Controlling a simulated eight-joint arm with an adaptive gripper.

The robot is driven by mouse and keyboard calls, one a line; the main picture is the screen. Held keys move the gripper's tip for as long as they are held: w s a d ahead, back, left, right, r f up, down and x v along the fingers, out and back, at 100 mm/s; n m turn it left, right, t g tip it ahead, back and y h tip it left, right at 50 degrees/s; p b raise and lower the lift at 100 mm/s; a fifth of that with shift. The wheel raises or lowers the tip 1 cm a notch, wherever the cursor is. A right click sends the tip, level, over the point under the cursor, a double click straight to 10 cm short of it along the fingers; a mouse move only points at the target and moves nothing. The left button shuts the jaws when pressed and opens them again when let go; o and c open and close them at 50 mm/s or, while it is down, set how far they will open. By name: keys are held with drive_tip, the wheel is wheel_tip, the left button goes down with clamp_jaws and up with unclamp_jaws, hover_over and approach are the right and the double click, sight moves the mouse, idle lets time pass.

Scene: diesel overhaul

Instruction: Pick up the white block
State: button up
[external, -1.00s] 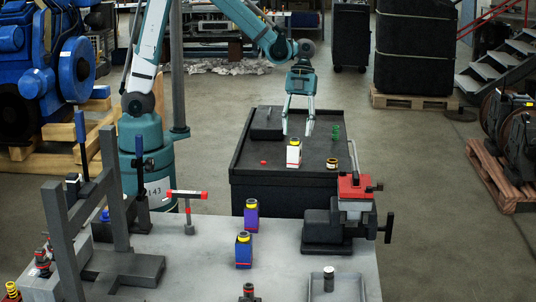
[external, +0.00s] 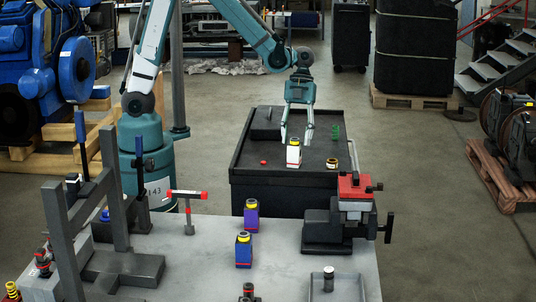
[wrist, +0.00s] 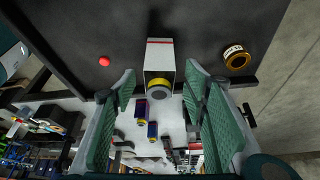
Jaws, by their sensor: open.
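The white block (external: 293,155) stands upright on the black-topped bench, with a yellow and dark cap on top and a red stripe near its base. It also shows in the wrist view (wrist: 160,57), just ahead of the fingers and roughly midway between them. My gripper (external: 297,142) is open, its two fingers pointing down just behind and above the block in the external view. The green finger pads show at both sides of the wrist view (wrist: 165,92). Nothing is held. Whether a finger touches the block cannot be told.
On the black bench (external: 275,185) are a small red piece (external: 263,162), a brass-coloured ring (external: 332,163), a green item (external: 336,132) and a dark box (external: 267,129). The grey table in front holds a purple block (external: 251,214), a blue block (external: 243,250) and a red-topped vise (external: 353,195).

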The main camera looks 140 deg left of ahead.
sight(295, 148)
drive_tip(key=shift+x, duration=2.25)
drive_tip(key=c, duration=1.2)
drive_tip(key=shift+c, duration=0.2)
drive_tip(key=shift+r, duration=0.1)
drive_tip(key=shift+r, duration=4.9)
